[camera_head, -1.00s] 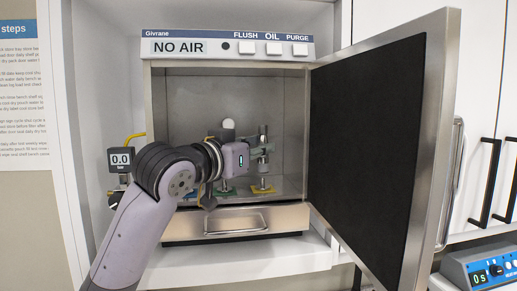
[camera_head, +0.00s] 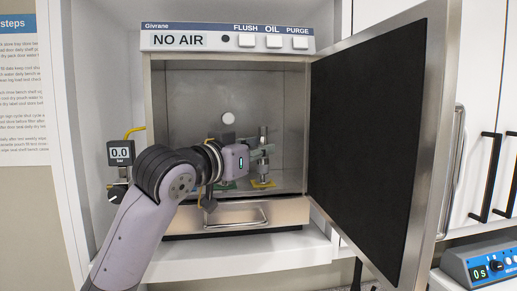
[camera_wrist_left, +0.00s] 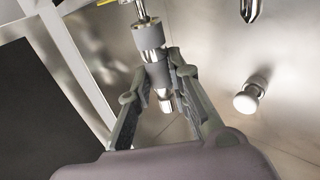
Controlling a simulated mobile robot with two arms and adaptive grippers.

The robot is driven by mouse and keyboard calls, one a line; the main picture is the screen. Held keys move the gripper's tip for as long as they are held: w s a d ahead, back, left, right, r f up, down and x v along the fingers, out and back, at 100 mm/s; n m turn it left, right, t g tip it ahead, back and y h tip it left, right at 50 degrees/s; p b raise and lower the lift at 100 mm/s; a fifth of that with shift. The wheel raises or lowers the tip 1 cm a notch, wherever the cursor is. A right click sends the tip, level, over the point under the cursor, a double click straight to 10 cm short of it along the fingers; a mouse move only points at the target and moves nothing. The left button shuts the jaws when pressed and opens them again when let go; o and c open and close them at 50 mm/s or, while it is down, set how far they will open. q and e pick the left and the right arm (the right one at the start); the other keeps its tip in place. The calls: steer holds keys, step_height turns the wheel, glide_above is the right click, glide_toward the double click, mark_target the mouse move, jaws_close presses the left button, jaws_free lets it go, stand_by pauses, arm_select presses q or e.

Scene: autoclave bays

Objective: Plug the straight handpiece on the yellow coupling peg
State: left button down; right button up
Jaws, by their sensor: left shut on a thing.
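The straight handpiece (camera_head: 264,168) is a slim silver and grey cylinder, held upright inside the open cabinet. My left gripper (camera_head: 263,152) is shut on it. In the left wrist view the handpiece (camera_wrist_left: 149,36) lies between the two fingers (camera_wrist_left: 158,72). The yellow coupling peg's base (camera_head: 262,184) is directly below the handpiece on the cabinet floor. A thin metal stem (camera_wrist_left: 141,9) shows at the handpiece's far end, with a bit of yellow beside it. I cannot tell how far the handpiece sits on the peg. My right gripper is not in view.
A green peg base (camera_head: 226,185) is left of the yellow one, partly behind my gripper. A round white fitting (camera_head: 228,118) is on the cabinet's back wall. The open door (camera_head: 368,130) bounds the right side. A drawer with a handle (camera_head: 236,217) is below.

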arm_select(q)
steer(key=shift+f+b, duration=0.4)
steer(key=shift+f, duration=0.4)
steer(key=c, duration=1.4)
jaws_free()
steer(key=v, duration=1.2)
